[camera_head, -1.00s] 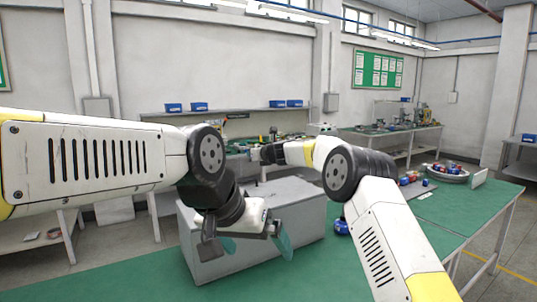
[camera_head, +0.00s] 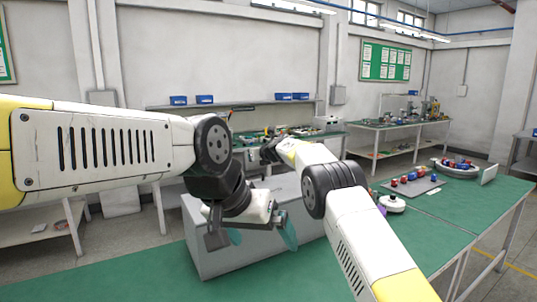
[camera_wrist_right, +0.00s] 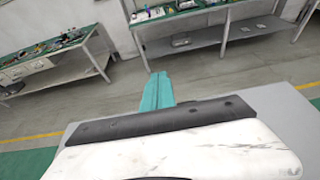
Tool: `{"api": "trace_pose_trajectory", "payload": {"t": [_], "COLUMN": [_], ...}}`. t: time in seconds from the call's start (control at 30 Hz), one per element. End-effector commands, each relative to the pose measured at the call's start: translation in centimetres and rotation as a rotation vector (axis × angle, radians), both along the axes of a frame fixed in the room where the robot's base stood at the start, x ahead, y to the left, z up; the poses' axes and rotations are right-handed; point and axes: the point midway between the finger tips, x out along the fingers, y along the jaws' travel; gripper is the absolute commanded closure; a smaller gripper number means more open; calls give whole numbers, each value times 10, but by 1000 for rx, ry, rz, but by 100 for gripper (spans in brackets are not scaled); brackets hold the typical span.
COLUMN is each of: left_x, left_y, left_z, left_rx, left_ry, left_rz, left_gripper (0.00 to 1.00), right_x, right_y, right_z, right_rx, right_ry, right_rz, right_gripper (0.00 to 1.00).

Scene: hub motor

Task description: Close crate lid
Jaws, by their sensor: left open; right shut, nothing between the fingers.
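The grey crate (camera_head: 214,262) stands on the green bench, partly hidden behind my arms. Its flat pale top (camera_head: 285,187) shows between the arms; I cannot tell whether the lid lies fully down. My left gripper (camera_head: 254,238) is open and empty in front of the crate's near wall, its teal fingertips spread apart and pointing down. My right gripper (camera_head: 268,151) reaches over the far side of the crate, small in the head view. In the right wrist view its teal fingers (camera_wrist_right: 157,92) are together with nothing between them, and a grey flat surface (camera_wrist_right: 270,112) lies beside it.
A white round part (camera_head: 392,204) sits on the bench right of my right arm. Behind it are a grey tray (camera_head: 414,188) with red and blue parts and a round dish (camera_head: 456,169). The bench's front right (camera_head: 440,235) is clear.

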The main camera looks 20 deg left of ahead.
Motion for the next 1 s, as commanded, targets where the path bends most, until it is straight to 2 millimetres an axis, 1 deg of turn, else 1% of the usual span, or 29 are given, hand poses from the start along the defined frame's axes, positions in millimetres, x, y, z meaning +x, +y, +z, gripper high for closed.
{"api": "trace_pose_trajectory", "payload": {"t": [0.13, 0.33, 0.77, 1.0], "left_x": [0, 0, 0, 0], "left_y": [0, 0, 0, 0], "left_z": [0, 0, 0, 0], "left_rx": [0, 0, 0, 0], "left_ry": [0, 0, 0, 0], "left_rz": [0, 0, 0, 0], "left_gripper": [3, 3, 3, 3], "right_x": [5, 7, 7, 4], "right_y": [4, 6, 7, -2], "right_z": [-9, -14, -14, -9], "right_rx": [-2, 0, 0, 7], "right_ry": [0, 0, 0, 2], "right_rz": [-1, -1, -1, -6], "right_gripper": [100, 100, 100, 100]}}
